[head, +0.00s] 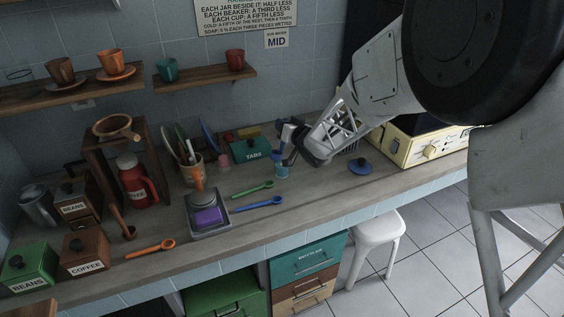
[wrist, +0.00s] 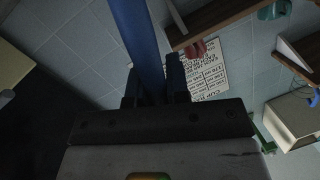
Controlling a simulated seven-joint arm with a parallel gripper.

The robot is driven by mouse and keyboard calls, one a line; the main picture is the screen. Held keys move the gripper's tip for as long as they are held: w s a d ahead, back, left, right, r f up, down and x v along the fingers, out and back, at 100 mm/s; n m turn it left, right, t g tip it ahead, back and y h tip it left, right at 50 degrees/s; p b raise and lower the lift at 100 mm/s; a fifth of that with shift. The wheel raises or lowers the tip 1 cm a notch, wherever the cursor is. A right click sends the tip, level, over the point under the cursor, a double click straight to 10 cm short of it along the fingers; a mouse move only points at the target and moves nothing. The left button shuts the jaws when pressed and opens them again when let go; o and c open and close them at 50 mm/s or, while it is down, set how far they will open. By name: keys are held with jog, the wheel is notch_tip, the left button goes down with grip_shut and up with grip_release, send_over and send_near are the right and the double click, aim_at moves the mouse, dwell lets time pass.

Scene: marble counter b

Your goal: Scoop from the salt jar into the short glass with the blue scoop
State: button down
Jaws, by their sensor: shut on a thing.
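My gripper (head: 287,140) is above the back of the counter in the head view. In the wrist view my gripper (wrist: 158,84) is shut on a long blue handle (wrist: 138,38); its far end is out of that view. A blue scoop (head: 258,203) lies on the counter in front; whether the held handle belongs to another such scoop is unclear. A dark blue lid (head: 360,166) lies to the right. I cannot make out the salt jar.
A green scoop (head: 253,189) and an orange scoop (head: 150,249) lie on the counter (head: 310,190). A teal box (head: 252,152) is behind, left of my gripper. A cream appliance (head: 425,145) stands right, canisters left.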

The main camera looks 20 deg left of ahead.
jog(key=shift+s+a+r+n+t+y, duration=0.1)
jog(key=shift+s+a+n+t+y, duration=0.15)
jog(key=shift+s+n, duration=0.6)
jog(key=shift+s+a+r+n+t+y, duration=0.15)
jog(key=shift+s+a+n+y, duration=0.1)
jog(key=shift+s+n, duration=0.6)
